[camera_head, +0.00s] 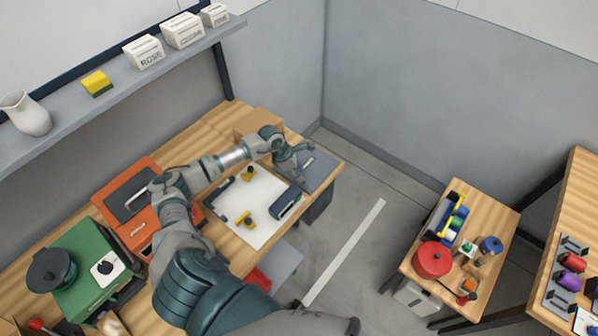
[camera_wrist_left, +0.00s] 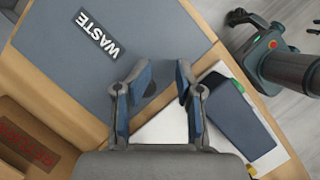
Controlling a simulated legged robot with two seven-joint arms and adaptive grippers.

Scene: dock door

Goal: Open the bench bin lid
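The bin lid (camera_wrist_left: 100,60) is a flat grey-blue panel with a WASTE label (camera_wrist_left: 97,37), lying level with the wooden bench top. In the head view the lid (camera_head: 323,168) is at the bench's right end, partly hidden by my left gripper (camera_head: 296,160). In the left wrist view my left gripper (camera_wrist_left: 163,82) is open and empty, its fingers apart beside the lid's edge. I cannot tell its height above the bench. An arm end with a red button, seemingly my right one, shows at the upper right of the wrist view; its finger state is unclear.
A white board (camera_head: 236,217) with a dark case (camera_head: 287,204) and yellow-black items lies left of the lid. A cardboard box (camera_head: 255,122) stands behind. An orange case (camera_head: 125,190) is further left. Open floor (camera_head: 365,190) lies right of the bench.

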